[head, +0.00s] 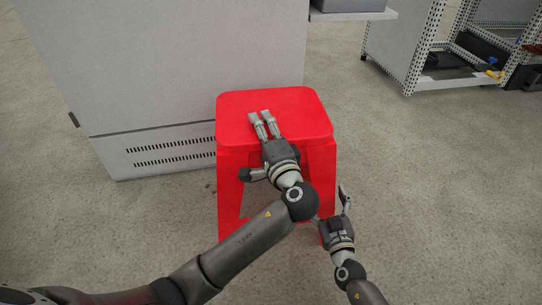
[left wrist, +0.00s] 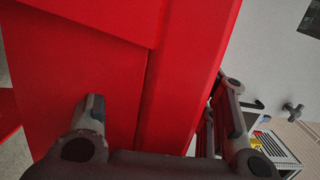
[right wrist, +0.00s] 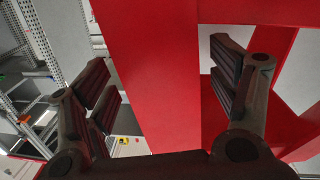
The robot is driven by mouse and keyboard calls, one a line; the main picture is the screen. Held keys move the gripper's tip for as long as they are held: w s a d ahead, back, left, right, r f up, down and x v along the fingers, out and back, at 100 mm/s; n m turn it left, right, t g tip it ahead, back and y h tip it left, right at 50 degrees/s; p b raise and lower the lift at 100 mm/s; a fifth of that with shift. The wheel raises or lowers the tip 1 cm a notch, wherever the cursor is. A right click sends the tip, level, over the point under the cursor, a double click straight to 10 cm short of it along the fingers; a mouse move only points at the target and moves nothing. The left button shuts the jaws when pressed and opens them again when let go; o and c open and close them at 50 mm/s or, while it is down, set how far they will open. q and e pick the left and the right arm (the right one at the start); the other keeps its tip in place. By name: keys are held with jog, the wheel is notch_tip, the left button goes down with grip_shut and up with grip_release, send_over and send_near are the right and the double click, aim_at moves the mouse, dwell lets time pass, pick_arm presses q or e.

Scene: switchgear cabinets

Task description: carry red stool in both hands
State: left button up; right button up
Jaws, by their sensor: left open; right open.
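The red stool (head: 285,105) stands upright on the floor in the head view, its square seat facing up. My left gripper (head: 253,146) is open at the seat's front edge, with two fingers over the seat top and one lower at the front side. In the left wrist view red stool panels (left wrist: 110,70) show between its spread fingers. My right gripper (head: 332,206) is open, low by the stool's right front leg. In the right wrist view a red leg (right wrist: 150,70) passes between its fingers; contact cannot be told. My left forearm hides part of the stool's front.
A grey cabinet (head: 180,70) with vent slots stands close behind and left of the stool. A perforated metal rack (head: 405,50) with items on its low shelf is at the back right. The floor (head: 440,190) to the right is clear.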

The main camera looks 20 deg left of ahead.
pick_arm(q)
jog(key=shift+w, duration=0.1)
pick_arm(e)
jog(key=shift+w, duration=0.1)
jog(key=shift+c, duration=0.3)
pick_arm(q)
grip_shut()
pick_arm(e)
jog(key=c, duration=1.2)
grip_shut()
pick_arm(q)
jog(key=shift+r, duration=0.2)
pick_arm(e)
jog(key=shift+r, duration=0.2)
